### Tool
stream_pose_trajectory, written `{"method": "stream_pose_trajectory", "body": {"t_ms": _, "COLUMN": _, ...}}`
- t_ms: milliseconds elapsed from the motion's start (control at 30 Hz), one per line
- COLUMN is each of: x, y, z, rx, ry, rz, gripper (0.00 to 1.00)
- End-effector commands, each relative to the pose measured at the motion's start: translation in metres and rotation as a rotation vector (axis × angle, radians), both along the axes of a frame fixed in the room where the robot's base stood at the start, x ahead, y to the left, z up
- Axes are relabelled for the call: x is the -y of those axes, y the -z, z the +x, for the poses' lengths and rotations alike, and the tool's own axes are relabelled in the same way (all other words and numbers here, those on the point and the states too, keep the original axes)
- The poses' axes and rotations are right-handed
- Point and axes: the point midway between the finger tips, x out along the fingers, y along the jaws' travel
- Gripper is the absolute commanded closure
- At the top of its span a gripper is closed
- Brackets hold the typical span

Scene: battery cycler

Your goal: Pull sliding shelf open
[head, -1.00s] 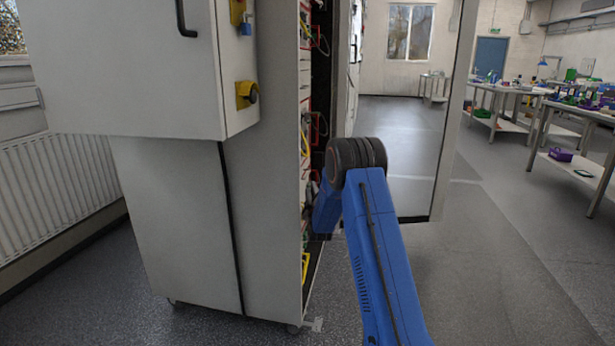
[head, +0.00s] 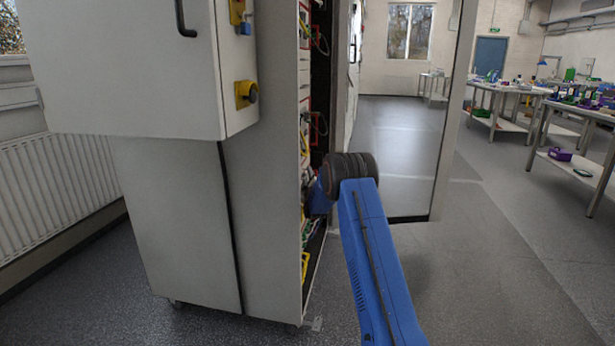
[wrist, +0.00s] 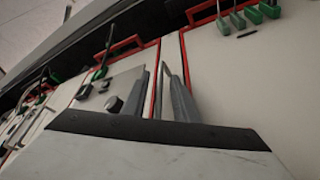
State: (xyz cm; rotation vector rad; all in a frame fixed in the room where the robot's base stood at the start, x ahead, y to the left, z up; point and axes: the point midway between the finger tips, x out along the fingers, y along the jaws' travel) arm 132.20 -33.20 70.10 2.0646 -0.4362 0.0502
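The sliding shelf appears to be among the stacked white modules inside the open cabinet (head: 272,200); I cannot tell which one. In the wrist view, white shelf fronts (wrist: 240,85) have red edges and red handles (wrist: 125,45), with green connectors above. My gripper (wrist: 155,68) points at these fronts, its grey fingers slightly apart, near a red-edged seam between two fronts. I see nothing clearly held between them. In the head view my gripper is hidden in the cabinet opening, behind my blue arm. No shelf is seen sticking out.
A cabinet door (head: 405,160) stands open to the right of the opening, close to my arm. A yellow switch box (head: 246,94) is on the cabinet's side. A radiator (head: 60,190) stands at left, and workbenches (head: 500,90) at far right. The floor (head: 500,260) at right is clear.

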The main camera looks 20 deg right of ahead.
Motion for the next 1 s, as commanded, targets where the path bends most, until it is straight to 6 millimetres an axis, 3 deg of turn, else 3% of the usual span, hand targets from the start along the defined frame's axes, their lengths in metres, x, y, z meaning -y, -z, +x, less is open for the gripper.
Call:
{"method": "stream_pose_trajectory", "body": {"t_ms": 167, "x": 0.0000, "y": 0.0000, "z": -0.0001, "rx": 0.000, "ry": 0.000, "rz": 0.000, "gripper": 0.76}}
{"method": "stream_pose_trajectory", "body": {"t_ms": 267, "x": -0.0001, "y": 0.0000, "z": -0.0002, "rx": 0.000, "ry": 0.000, "rz": 0.000, "gripper": 1.00}}
{"method": "stream_pose_trajectory", "body": {"t_ms": 1000, "x": -0.0004, "y": 0.0005, "z": -0.0003, "rx": -0.001, "ry": -0.001, "rz": 0.000, "gripper": 1.00}}
